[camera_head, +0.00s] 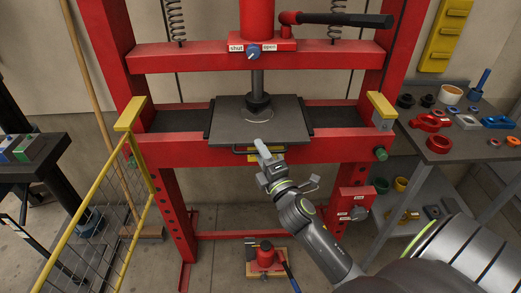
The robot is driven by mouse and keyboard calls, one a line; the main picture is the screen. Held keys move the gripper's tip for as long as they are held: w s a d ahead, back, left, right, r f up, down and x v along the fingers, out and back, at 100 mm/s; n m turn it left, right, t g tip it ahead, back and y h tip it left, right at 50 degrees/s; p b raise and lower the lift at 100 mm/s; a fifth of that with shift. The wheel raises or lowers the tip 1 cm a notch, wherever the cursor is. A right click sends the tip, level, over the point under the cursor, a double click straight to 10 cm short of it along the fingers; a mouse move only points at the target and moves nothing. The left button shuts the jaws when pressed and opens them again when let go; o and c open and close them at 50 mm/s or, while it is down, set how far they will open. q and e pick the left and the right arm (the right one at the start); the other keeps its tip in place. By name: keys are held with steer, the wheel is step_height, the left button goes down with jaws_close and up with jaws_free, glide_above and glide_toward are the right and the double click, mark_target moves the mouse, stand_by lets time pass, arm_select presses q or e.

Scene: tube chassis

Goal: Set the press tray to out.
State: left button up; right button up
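The press tray (225,118) is a dark flat plate in the red press frame, under the ram (257,82). The ram's round black foot (257,103) is over the tray's middle; I cannot tell whether they touch. A thin black handle bar (240,151) runs along the tray's front edge, with a small yellow label below it, partly hidden. My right gripper (262,148) is at this handle, its pale fingers pointing up and away from me. I cannot tell whether the fingers are open, shut or touching the bar. My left gripper is not in view.
A blue knob (253,52) between labels "shut" and "open" is on the upper crossbeam. Yellow guard rails (106,165) stand at left. A parts table (460,145) is at right, a dark bench (30,165) at left. A red jack (265,257) sits below.

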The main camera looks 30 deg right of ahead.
steer(key=shift+w, duration=0.3)
steer(key=shift+d, duration=0.1)
steer(key=shift+r, duration=0.1)
jaws_close()
steer(key=shift+s, duration=0.1)
